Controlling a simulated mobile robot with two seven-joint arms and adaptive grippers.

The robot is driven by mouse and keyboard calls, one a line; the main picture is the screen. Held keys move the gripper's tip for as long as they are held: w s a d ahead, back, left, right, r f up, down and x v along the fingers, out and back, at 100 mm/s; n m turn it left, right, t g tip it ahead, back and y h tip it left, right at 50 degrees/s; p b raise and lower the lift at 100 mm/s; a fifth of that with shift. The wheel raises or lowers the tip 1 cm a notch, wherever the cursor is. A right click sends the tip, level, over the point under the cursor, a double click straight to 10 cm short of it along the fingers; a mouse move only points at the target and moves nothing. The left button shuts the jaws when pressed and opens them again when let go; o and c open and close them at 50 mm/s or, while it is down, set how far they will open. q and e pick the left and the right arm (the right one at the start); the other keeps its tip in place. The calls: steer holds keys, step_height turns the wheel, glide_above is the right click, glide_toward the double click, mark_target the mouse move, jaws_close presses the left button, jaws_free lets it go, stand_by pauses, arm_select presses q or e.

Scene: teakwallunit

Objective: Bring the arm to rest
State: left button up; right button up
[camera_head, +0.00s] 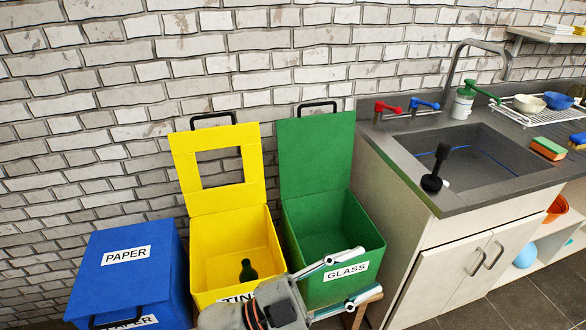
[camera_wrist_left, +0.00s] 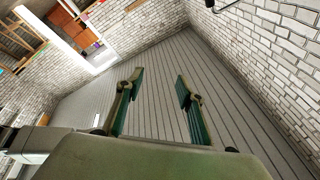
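My left gripper (camera_head: 352,280) is in front of the green glass bin (camera_head: 358,238), in the lower middle of the head view. Its two fingers are spread apart with nothing between them. In the left wrist view the same gripper (camera_wrist_left: 156,100) is also open and empty, with the ceiling and brick walls behind it. My right gripper shows in neither view.
The yellow bin (camera_head: 232,245) stands open with a dark green bottle (camera_head: 248,271) inside. The blue paper bin (camera_head: 126,265) is shut at the left. A counter with a sink (camera_head: 470,160) stands at the right, close to the gripper. A brick wall is behind.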

arm_select(q)
steer(key=w+a+f+n+t+y+p, duration=0.1)
steer(key=w+a+f+n+t+y, duration=0.2)
steer(key=a+f+n+t+y, duration=0.35)
steer(key=w+a+f+n+t+y, duration=0.35)
steer(key=a+f+n, duration=0.3)
steer(key=a, duration=0.25)
steer(key=s+a+f+n+g+y, duration=0.2)
steer(key=s+a+f+y, duration=0.2)
steer(key=f, duration=0.5)
steer(key=s+a+f+n+g+y, duration=0.3)
steer(key=s+a+f, duration=0.5)
steer(key=a, duration=0.3)
steer(key=shift+s+a+f+g+y+p, duration=0.3)
steer(key=shift+s+f+y+p, duration=0.25)
steer(key=shift+f, duration=0.35)
steer(key=shift+w, duration=0.15)
